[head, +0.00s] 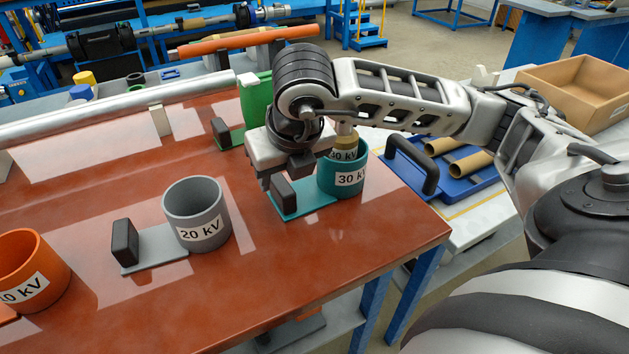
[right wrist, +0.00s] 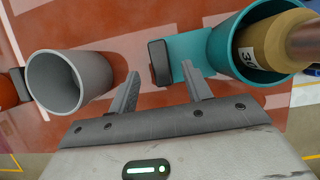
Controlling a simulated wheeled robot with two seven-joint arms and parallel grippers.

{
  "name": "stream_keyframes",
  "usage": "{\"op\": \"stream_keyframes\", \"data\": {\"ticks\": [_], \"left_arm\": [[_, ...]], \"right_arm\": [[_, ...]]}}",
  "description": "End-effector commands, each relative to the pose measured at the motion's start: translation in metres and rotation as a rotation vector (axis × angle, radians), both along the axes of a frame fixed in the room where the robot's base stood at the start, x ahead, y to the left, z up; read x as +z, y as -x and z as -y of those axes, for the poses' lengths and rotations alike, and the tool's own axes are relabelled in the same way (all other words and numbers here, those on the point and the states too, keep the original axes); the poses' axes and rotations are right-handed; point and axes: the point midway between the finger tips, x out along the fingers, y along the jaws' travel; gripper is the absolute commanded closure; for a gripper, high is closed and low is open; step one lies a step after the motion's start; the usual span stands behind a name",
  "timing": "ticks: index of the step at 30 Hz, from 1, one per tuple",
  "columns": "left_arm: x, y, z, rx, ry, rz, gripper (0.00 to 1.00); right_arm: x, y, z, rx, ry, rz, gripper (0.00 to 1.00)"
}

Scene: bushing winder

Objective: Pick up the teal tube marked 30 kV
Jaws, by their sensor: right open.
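The teal tube (head: 341,184), its label reading 30 kV, stands upright on the red-brown table near its right edge. A teal plate joins it to an upright black handle block (head: 283,193). A tan and brown rod-like piece (right wrist: 268,45), with its own label, sits inside the tube. My right gripper (head: 285,173) is open at the black block, left of the tube. In the right wrist view the block (right wrist: 158,62) lies between the fingertips (right wrist: 161,70), with gaps showing on both sides. My left gripper is not in view.
A grey 20 kV tube (head: 197,213) and an orange tube (head: 31,270) stand to the left. A green tube (head: 256,97) stands behind, near a long silver rod (head: 120,107). A blue tray (head: 455,180) and cardboard box (head: 575,92) lie to the right.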

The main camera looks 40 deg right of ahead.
Motion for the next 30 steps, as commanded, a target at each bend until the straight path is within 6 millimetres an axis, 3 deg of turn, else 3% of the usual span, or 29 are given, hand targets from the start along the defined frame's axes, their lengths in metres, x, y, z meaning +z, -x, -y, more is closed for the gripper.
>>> {"op": "stream_keyframes", "data": {"ticks": [9, 16, 17, 22, 30], "left_arm": [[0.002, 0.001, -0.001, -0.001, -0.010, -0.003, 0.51], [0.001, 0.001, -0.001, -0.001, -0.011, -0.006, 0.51], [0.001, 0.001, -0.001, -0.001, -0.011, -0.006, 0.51], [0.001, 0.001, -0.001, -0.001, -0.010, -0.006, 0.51], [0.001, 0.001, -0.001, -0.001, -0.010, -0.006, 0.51]], "right_arm": [[-0.038, -0.016, 0.005, 0.001, 0.001, -0.003, 0.51], [-0.040, -0.017, 0.005, 0.002, 0.001, -0.001, 0.51], [-0.040, -0.017, 0.005, 0.002, 0.001, -0.001, 0.54], [-0.040, -0.017, 0.005, 0.002, 0.001, -0.001, 1.00], [-0.038, -0.017, 0.005, 0.002, 0.001, 0.001, 1.00]]}}
